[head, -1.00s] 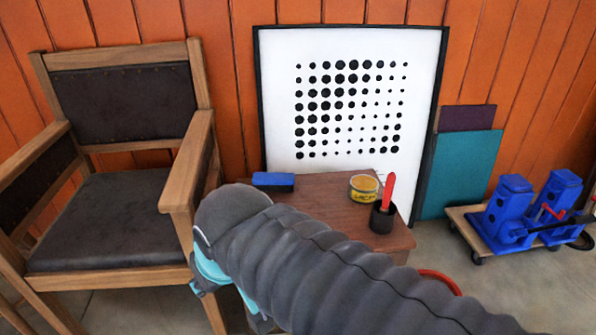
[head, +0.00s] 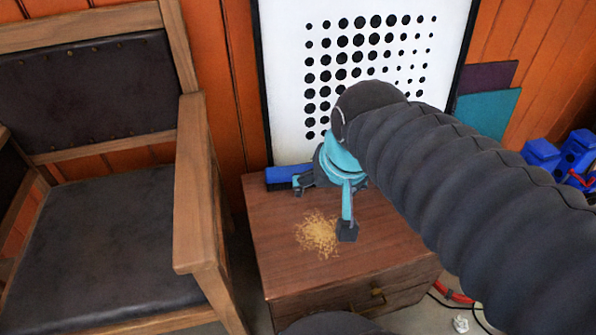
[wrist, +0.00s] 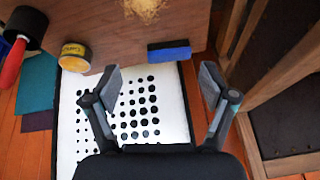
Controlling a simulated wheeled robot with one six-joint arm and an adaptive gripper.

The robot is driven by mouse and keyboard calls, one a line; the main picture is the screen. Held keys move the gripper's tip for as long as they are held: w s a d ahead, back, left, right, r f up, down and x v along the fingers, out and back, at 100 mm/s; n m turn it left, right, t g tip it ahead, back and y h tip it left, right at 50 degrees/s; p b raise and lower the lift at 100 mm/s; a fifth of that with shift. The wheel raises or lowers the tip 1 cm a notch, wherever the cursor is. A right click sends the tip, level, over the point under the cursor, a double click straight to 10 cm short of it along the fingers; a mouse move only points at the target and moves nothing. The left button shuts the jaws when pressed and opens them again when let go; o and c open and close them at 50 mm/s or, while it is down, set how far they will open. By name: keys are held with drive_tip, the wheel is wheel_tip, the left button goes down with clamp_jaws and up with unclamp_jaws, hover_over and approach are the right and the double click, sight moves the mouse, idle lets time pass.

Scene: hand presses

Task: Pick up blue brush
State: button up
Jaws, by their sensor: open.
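The blue brush (head: 284,175), a blue block with a dark underside, lies at the back left corner of the small wooden cabinet top (head: 275,225). In the wrist view the brush (wrist: 169,51) shows beyond the fingertips, near the middle between them. My gripper (head: 325,208) is open and empty over the back of the cabinet, just right of the brush. In the head view one finger partly covers the brush's right end. Both fingers of my gripper (wrist: 160,79) are spread wide in the wrist view, apart from the brush.
A pile of yellowish shavings (head: 318,234) lies in front of the brush. A wooden armchair (head: 195,180) is at left; a dotted framed board (head: 290,85) stands behind.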

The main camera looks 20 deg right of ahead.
drive_tip(key=w+m+g, duration=0.3)
drive_tip(key=w+m, duration=0.6)
drive_tip(key=w, duration=0.5)
drive_tip(key=m+g+p, duration=0.1)
drive_tip(key=m+g, duration=0.1)
drive_tip(key=m, duration=0.6)
hover_over(291, 170)
wheel_tip(291, 170, down, 9)
wheel_tip(291, 170, down, 13)
drive_tip(key=shift+f, duration=0.1)
drive_tip(key=c, duration=1.4)
